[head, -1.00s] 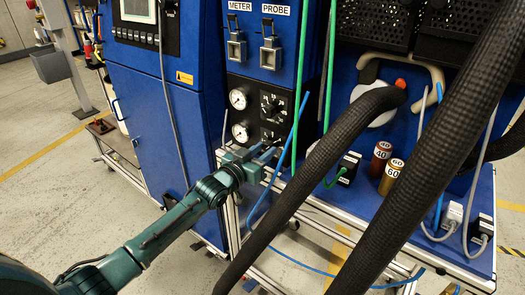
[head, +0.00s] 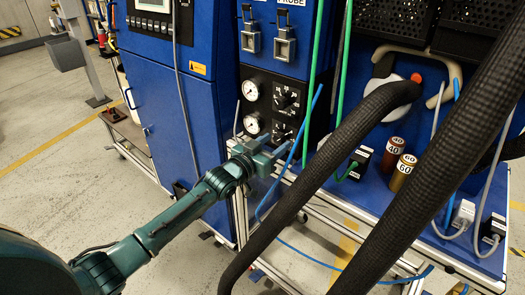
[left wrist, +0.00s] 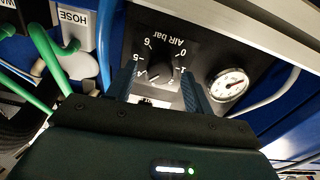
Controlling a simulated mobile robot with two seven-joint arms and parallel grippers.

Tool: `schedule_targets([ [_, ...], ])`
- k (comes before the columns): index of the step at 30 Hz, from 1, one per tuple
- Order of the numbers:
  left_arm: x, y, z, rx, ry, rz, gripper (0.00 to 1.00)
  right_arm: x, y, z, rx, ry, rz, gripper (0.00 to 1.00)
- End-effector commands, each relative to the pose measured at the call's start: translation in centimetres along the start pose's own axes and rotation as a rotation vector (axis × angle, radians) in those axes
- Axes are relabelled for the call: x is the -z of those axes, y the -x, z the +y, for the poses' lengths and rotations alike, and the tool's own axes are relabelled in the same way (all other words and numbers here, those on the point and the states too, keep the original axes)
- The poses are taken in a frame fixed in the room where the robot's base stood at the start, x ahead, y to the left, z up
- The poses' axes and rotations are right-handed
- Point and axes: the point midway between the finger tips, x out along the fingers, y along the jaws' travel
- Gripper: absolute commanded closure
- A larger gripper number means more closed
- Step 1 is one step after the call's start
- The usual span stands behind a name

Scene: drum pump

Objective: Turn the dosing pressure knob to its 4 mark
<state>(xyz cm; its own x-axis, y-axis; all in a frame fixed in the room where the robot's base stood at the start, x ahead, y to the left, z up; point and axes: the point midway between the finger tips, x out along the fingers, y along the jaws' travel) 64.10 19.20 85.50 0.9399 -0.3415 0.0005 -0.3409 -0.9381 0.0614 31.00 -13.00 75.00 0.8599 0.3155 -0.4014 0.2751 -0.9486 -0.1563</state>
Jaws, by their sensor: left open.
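A black panel (head: 270,78) on the blue cabinet carries two white gauges and two black knobs, an upper knob (head: 287,97) and a lower knob (head: 283,132). I cannot read which one is the dosing pressure knob. My left gripper (head: 277,147) is open just in front of the lower knob. In the left wrist view, a black knob (left wrist: 160,72) on an upside-down scale marked "AIR bar" lies between the open fingers (left wrist: 158,78) of my left gripper. Whether they touch it is unclear, and its pointer is hard to read. My right gripper is out of view.
Thick black hoses (head: 345,127) cross the front right. A blue tube (head: 300,130) hangs close to my left gripper, and green tubes (head: 347,60) run beside the panel. Two cylinders marked 40 (head: 393,152) and 60 (head: 403,172) stand on the blue shelf.

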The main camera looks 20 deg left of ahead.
Motion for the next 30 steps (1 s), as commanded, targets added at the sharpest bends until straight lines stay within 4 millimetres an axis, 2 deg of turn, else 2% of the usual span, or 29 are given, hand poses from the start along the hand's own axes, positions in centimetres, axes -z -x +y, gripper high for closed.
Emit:
schedule_targets([
  [5, 0.0, 2.8, 0.0, 0.0, -0.001, -0.003, 0.48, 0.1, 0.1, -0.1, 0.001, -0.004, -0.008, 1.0],
  [12, -0.1, 8.1, 0.0, 0.0, -0.002, -0.005, 0.48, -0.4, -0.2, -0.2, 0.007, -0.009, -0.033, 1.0],
  [18, -0.1, 11.3, -0.1, 0.001, -0.001, -0.005, 0.48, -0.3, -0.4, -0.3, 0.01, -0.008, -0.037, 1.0],
  [24, 0.0, 12.7, 0.0, 0.0, -0.001, -0.001, 0.48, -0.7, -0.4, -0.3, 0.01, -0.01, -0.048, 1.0],
  [30, 0.0, 12.8, 0.0, 0.0, -0.001, 0.0, 0.48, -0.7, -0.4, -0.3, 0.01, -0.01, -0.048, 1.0],
])
